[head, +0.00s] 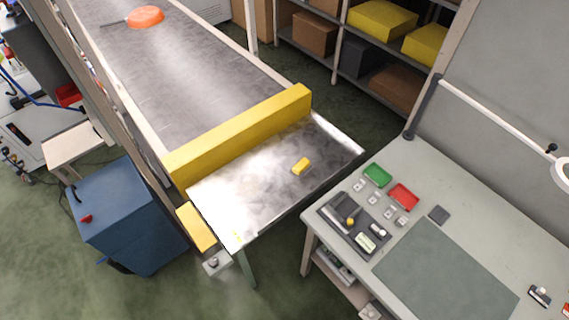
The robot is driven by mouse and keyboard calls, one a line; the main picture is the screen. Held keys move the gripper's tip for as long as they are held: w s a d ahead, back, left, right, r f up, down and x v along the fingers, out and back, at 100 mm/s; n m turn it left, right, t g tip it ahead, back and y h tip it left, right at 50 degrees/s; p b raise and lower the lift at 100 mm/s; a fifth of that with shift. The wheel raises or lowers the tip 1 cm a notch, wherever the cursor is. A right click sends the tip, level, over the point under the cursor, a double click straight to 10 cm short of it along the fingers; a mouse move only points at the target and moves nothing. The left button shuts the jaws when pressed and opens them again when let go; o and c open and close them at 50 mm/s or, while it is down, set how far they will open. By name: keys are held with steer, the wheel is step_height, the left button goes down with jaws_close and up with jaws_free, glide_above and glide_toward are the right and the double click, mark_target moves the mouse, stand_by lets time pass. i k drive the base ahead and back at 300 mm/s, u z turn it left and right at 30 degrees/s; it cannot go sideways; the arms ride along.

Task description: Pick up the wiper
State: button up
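A small yellow block with a darker edge (301,166) lies on the bare metal end plate (230,205) of the conveyor. It looks like the wiper, but it is too small here to be sure. Nothing touches it and its top is uncovered. My gripper is not in the head view.
A yellow barrier (240,135) crosses the conveyor (190,70) behind the plate. An orange pan (146,16) lies at the far end. A workbench (415,165) with trays stands right, a blue cabinet (130,215) left. Green floor shows between plate and bench.

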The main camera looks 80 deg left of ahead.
mark_target(301, 169)
steer(key=u, duration=1.25)
steer(key=k, duration=0.15)
steer(key=z, duration=3.6)
steer(key=k, duration=1)
steer(key=z, duration=5.8)
